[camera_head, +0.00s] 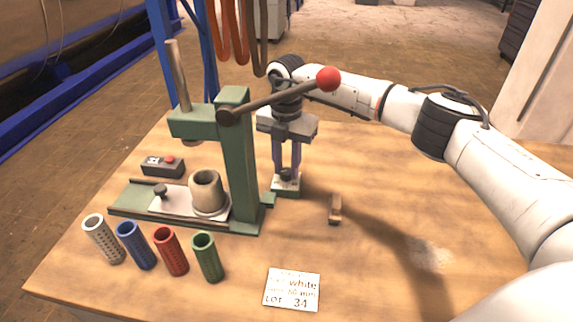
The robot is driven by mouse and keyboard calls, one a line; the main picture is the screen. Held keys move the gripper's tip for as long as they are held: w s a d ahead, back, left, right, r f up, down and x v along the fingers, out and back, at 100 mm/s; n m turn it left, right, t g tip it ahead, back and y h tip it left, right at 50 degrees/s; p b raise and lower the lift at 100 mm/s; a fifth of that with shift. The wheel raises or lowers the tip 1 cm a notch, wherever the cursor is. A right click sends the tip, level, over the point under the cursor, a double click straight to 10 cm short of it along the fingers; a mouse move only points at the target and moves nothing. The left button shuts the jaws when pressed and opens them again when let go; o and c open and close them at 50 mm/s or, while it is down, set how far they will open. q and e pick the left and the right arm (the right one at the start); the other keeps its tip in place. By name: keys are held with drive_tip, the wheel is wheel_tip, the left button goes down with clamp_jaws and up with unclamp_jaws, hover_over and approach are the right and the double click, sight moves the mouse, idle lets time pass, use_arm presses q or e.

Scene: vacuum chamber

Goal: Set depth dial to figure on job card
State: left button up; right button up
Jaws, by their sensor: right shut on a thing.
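The job card (292,290) lies on the bench front; I read "white", a blurred figure that looks like 60 mm, and "LOT 34". The depth dial (286,175) is a small dark knob on a grey-green block beside the green press (240,165). My right gripper (287,170) points straight down with its fingers shut on the dial. The fingers hide part of the dial, and its setting is too small to read. My left gripper is not in view.
The press lever with a red ball (328,78) reaches across my right arm's wrist. A beige cup (207,193) sits on the press base.

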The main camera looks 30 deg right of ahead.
sight(286, 170)
drive_tip(key=o, duration=1)
drive_tip(key=shift+r, duration=0.1)
drive_tip(key=shift+o, duration=0.2)
wheel_tip(286, 170, up, 10)
drive_tip(key=b, duration=0.1)
drive_tip(key=shift+r, duration=0.15)
